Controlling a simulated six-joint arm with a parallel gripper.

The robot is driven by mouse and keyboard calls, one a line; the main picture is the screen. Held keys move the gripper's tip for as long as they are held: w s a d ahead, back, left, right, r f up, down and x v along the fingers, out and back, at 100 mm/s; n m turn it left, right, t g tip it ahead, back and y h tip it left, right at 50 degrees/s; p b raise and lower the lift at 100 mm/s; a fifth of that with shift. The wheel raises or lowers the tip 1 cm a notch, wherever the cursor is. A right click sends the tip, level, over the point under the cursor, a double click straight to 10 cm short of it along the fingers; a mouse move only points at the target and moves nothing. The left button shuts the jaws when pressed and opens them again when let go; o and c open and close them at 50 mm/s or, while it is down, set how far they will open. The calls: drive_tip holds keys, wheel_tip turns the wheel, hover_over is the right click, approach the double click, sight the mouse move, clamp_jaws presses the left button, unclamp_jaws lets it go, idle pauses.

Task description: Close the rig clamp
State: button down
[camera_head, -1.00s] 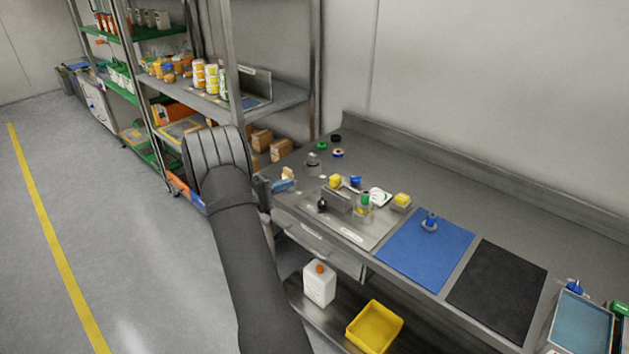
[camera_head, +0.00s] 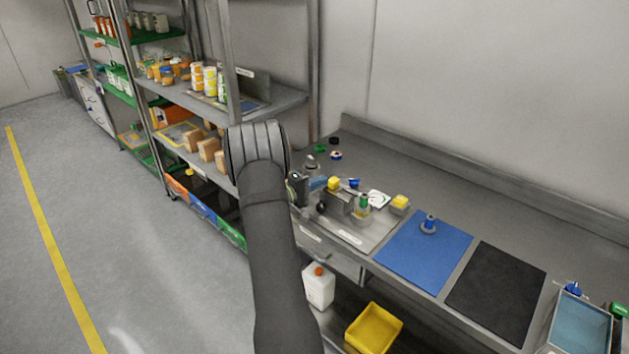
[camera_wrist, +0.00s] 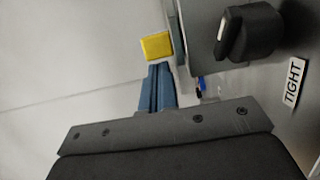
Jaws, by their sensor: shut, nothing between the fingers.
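My gripper (camera_head: 318,183) has blue fingers, shut and empty, at the left end of the rig plate (camera_head: 352,237). In the wrist view the shut fingers (camera_wrist: 160,72) point towards a yellow block (camera_wrist: 156,46). A black knob (camera_wrist: 250,34) with a pale pointer mark sits on a grey face right of the fingers, apart from them. A "TIGHT" label (camera_wrist: 294,82) is beside it. In the head view the black knob (camera_head: 321,207) shows small at the rig block's (camera_head: 337,199) left end. Whether it is the clamp's handle, I cannot tell.
A blue mat (camera_head: 410,265) and a black mat (camera_head: 497,284) lie further right. Shelves (camera_head: 270,104) stand behind my arm.

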sight(331, 185)
drive_tip(key=shift+s+d, duration=0.1)
drive_tip(key=shift+s+d, duration=1.1)
drive_tip(key=shift+d, duration=0.05)
